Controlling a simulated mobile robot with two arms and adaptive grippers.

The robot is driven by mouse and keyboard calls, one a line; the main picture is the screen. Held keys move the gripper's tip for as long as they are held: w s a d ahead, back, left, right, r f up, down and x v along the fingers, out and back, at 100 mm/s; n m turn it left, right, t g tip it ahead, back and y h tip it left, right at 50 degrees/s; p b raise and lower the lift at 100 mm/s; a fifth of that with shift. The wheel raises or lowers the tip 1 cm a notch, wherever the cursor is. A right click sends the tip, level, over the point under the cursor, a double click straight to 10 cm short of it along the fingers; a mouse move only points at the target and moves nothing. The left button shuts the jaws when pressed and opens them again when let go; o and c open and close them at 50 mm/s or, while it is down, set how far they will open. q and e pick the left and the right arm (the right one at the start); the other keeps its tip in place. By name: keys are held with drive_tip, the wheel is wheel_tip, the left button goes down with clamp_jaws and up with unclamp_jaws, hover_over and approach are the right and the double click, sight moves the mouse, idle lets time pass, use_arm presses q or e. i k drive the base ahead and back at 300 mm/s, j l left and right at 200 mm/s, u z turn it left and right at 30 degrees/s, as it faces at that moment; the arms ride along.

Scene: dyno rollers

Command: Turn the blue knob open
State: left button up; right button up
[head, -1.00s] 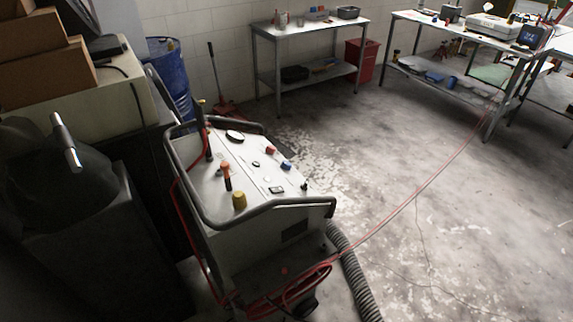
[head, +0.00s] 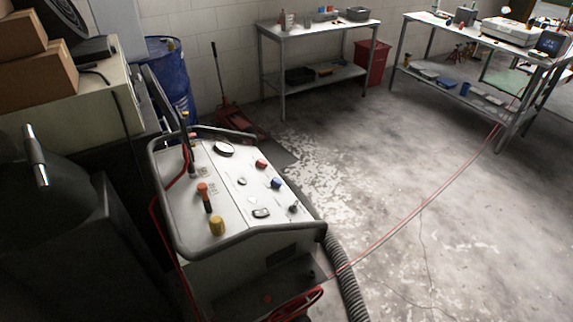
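The blue knob (head: 276,182) is on the sloped white top panel of a wheeled machine (head: 232,200) in the lower left of the head view. It sits on the panel's right side, just below a red knob (head: 261,164). An orange-red knob on a dark stem (head: 204,191) and a yellow knob (head: 217,225) are on the panel's left and front part. Whether the blue knob is open or closed cannot be told at this size. Neither of my grippers is in view.
A grey tube rail rings the panel. A ribbed hose (head: 345,275) and a red cable (head: 400,222) lie on the floor to its right. A blue barrel (head: 172,85) and a dark cabinet stand to the left and behind. Workbenches (head: 318,28) line the back. Floor at right is mostly clear.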

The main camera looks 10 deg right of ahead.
sight(276, 183)
drive_tip(key=i+l+u, duration=0.1)
drive_tip(key=l, duration=0.35)
drive_tip(key=i+l+u, duration=0.1)
drive_tip(key=l, duration=0.35)
drive_tip(key=i+l+u, duration=0.15)
drive_tip(key=l, duration=0.35)
drive_tip(key=i+l+u, duration=0.1)
drive_tip(key=l, duration=0.4)
drive_tip(key=i+l+u, duration=0.1)
drive_tip(key=l, duration=0.35)
drive_tip(key=i, duration=0.1)
